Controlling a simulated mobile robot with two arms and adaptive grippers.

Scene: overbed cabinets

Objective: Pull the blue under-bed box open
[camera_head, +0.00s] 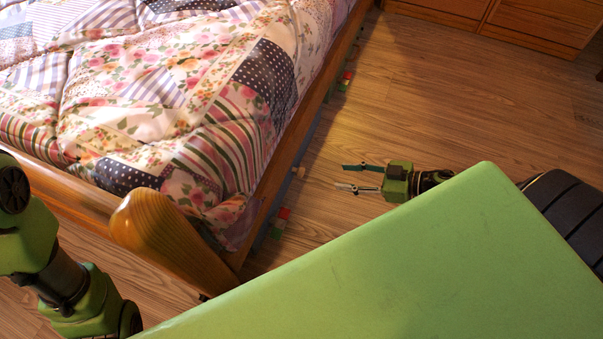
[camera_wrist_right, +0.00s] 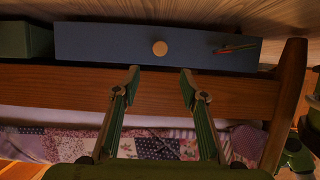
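The blue box (camera_wrist_right: 100,45) shows its long front panel in the right wrist view, with a round wooden knob (camera_wrist_right: 160,48) near its middle. In the head view the knob (camera_head: 298,171) stands out from the bed's side, and the box is mostly hidden under the bed. My right gripper (camera_head: 349,177) is open and empty, low over the floor and facing the knob across a gap. In the wrist view the fingertips (camera_wrist_right: 160,79) are spread, with the knob centred beyond the space between them. My left arm is at the lower left; its gripper is out of view.
The wooden bed frame (camera_head: 175,235) and patchwork quilt (camera_head: 150,105) fill the left. Small coloured pieces (camera_head: 281,222) show along the bed's side. A green box (camera_wrist_right: 22,42) adjoins the blue one. The wooden floor (camera_head: 430,110) is clear; wooden drawers (camera_head: 540,22) stand at the back.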

